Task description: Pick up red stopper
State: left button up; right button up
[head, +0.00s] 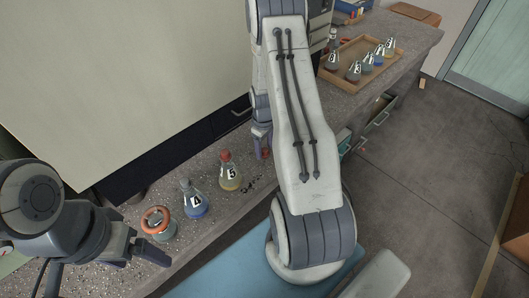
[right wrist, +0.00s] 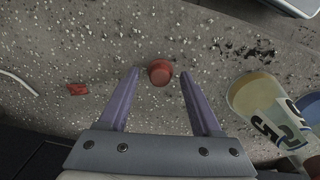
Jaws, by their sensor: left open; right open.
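A red stopper (right wrist: 160,72) stands on the speckled bench in the right wrist view. It lies between the two fingertips of my right gripper (right wrist: 159,76), which is open, with a gap on each side. In the head view the stopper (head: 265,153) shows as a small red patch beside my right gripper (head: 261,141), mostly hidden by it. My left gripper (head: 142,252) is open and empty over the near left part of the bench.
Flask 5 (head: 230,172) stands close by with a reddish top; flask 4 (head: 194,200) and a flask with a red ring (head: 159,223) are left of it. A small red piece (right wrist: 77,89) lies on the bench. A wooden tray (head: 341,81) holds several flasks farther back.

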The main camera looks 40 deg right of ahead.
jog(key=shift+f, duration=0.2)
grip_shut()
jog(key=shift+r, duration=0.1)
